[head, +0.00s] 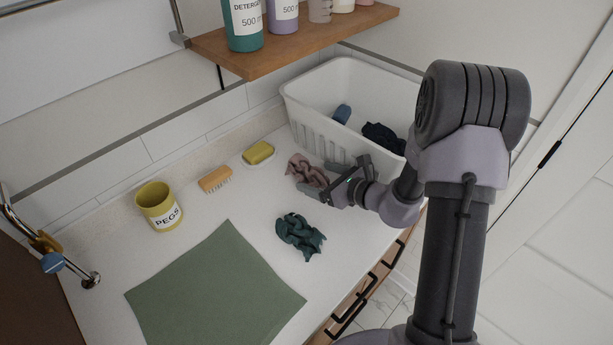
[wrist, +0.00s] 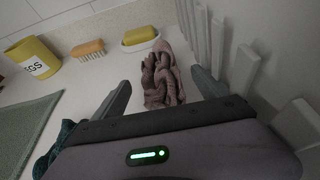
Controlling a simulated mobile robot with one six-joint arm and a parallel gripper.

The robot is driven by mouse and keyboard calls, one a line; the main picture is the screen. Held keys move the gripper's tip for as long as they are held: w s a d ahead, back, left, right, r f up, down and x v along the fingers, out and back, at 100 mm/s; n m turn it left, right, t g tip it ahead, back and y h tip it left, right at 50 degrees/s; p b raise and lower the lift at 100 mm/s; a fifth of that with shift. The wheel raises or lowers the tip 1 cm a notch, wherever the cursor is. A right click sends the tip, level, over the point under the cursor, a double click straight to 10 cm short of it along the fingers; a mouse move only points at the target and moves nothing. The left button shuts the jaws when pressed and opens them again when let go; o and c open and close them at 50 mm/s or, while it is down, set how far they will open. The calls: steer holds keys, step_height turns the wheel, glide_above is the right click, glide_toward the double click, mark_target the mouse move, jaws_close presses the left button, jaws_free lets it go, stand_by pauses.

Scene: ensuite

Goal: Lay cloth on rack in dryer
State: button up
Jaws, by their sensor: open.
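A crumpled pink cloth (head: 308,170) lies on the white counter beside the white basket. In the wrist view the pink cloth (wrist: 163,78) sits between and just beyond the open fingers of my gripper (wrist: 163,92). In the head view my gripper (head: 318,188) is low over the counter at the cloth, and whether it touches the cloth is unclear. A crumpled dark teal cloth (head: 300,234) lies on the counter nearer the front; its edge shows in the wrist view (wrist: 52,160). No dryer or rack is clearly identifiable.
The white basket (head: 300,112) holds a dark cloth (head: 384,138) and a blue item (head: 342,114); its slatted wall is close to my gripper. A yellow soap (head: 258,152), brush (head: 215,179) and yellow PEGS pot (head: 159,206) stand along the back. A green mat (head: 215,292) lies flat. A shelf (head: 290,42) with bottles is above.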

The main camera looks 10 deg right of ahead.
mark_target(307, 173)
steer(key=b+x, duration=0.1)
steer(key=x, duration=0.4)
steer(key=shift+a+b, duration=0.1)
steer(key=shift+b, duration=0.2)
steer(key=shift+s, duration=0.1)
steer(key=shift+r, duration=0.15)
steer(key=c, duration=1.6)
